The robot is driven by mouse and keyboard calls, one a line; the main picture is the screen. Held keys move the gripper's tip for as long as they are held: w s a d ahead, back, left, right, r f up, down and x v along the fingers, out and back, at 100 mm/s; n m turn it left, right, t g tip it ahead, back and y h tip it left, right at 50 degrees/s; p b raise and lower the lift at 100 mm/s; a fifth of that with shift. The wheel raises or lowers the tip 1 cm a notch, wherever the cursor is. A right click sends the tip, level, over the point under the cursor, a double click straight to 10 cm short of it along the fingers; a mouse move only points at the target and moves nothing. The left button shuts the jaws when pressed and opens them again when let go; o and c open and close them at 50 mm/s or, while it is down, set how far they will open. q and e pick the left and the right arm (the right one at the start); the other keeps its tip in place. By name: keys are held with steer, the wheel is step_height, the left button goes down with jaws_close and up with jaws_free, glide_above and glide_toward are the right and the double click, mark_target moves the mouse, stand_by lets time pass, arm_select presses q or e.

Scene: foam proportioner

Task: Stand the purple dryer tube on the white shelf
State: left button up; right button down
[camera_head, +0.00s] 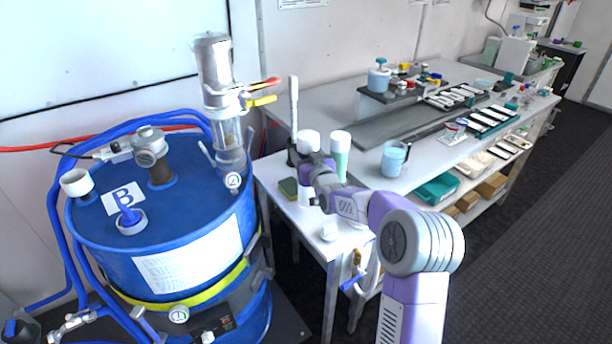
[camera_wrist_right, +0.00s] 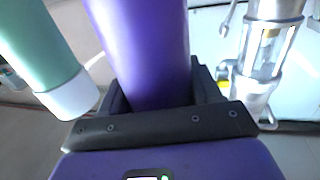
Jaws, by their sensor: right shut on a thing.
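The purple dryer tube (camera_wrist_right: 145,45) is between the jaws of my right gripper (camera_wrist_right: 155,98), which is shut on it. In the head view my right gripper (camera_head: 308,162) is over the small white shelf (camera_head: 318,247), beside the blue drum. A white end cap (camera_head: 308,140) shows just above the gripper; most of the tube is hidden there by my wrist. The tube looks about upright; I cannot tell whether its lower end touches the shelf. A green tube with a white cap (camera_head: 340,150) stands close on the right, also in the wrist view (camera_wrist_right: 40,45). My left gripper is not in view.
The blue drum (camera_head: 190,230) with a clear metal-ended column (camera_head: 215,75) stands left. A sponge (camera_head: 288,187) and a tall white-handled tool (camera_head: 294,100) are near the gripper. A blue beaker (camera_head: 393,160) stands on the bench to the right.

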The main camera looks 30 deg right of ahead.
step_height(320, 180, down, 5)
steer(key=shift+f+b, duration=0.1)
steer(key=shift+b, duration=0.6)
steer(key=shift+c, duration=1)
jaws_free()
steer(key=shift+s, duration=0.3)
steer(key=s+a, duration=0.2)
steer(key=s, duration=0.9)
steer(key=shift+s+p, duration=0.2)
steer(key=shift+p, duration=0.2)
